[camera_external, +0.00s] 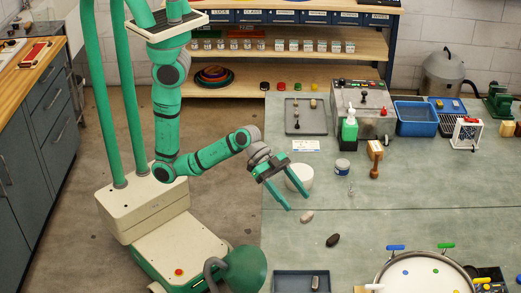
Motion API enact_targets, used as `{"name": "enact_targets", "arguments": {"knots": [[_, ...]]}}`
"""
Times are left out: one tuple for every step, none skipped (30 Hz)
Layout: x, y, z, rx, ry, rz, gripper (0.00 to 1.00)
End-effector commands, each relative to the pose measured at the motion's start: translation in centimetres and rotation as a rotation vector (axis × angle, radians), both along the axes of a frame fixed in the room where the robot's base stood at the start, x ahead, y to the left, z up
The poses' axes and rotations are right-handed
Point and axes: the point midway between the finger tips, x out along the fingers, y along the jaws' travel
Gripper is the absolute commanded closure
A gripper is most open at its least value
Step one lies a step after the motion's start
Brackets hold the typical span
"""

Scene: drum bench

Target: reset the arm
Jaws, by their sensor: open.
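My arm is green with dark joints and reaches out over the left part of the bench (390,232). My gripper (288,195) points down and to the right, with its two green fingers spread apart and nothing between them. It hangs close to a white bowl (304,170), which it partly overlaps in the picture. I cannot tell whether a finger touches the bowl. A pale stone (307,217) and a dark stone (332,240) lie on the bench in front of the gripper.
A grey tray (320,130) and a machine box (362,100) stand at the back, with a green bottle (349,130) and a blue bin (416,118). A round drum (420,275) and a dark tray (290,283) are at the front. The bench's right middle is clear.

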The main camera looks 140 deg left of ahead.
Motion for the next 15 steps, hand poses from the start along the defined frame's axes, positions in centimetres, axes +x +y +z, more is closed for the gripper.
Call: {"name": "enact_targets", "arguments": {"knots": [[-0.5,0.0,0.3,0.001,-0.001,0.0,0.41],[-0.8,0.0,0.4,0.001,0.0,0.0,0.41],[-1.1,0.0,0.6,0.001,0.0,0.0,0.41],[-1.2,0.0,0.7,0.001,0.0,0.0,0.41],[-1.4,0.0,0.8,0.001,0.0,0.0,0.41],[-1.5,0.0,0.8,0.0,0.0,-0.001,0.41],[-1.5,0.0,0.8,0.0,0.0,-0.001,0.41],[-1.6,0.0,0.8,0.0,0.0,-0.001,0.41],[-1.6,0.0,0.9,0.0,0.0,-0.001,0.41],[-1.6,0.0,0.9,0.0,0.0,-0.001,0.41],[-1.6,0.0,0.9,0.0,0.0,-0.001,0.41],[-1.6,0.0,0.9,0.0,0.0,-0.001,0.41],[-1.6,0.0,0.9,0.0,0.0,-0.001,0.41],[-1.6,0.0,0.8,0.001,0.0,0.0,0.41],[-1.6,0.0,0.9,0.001,0.0,0.0,0.41]]}}
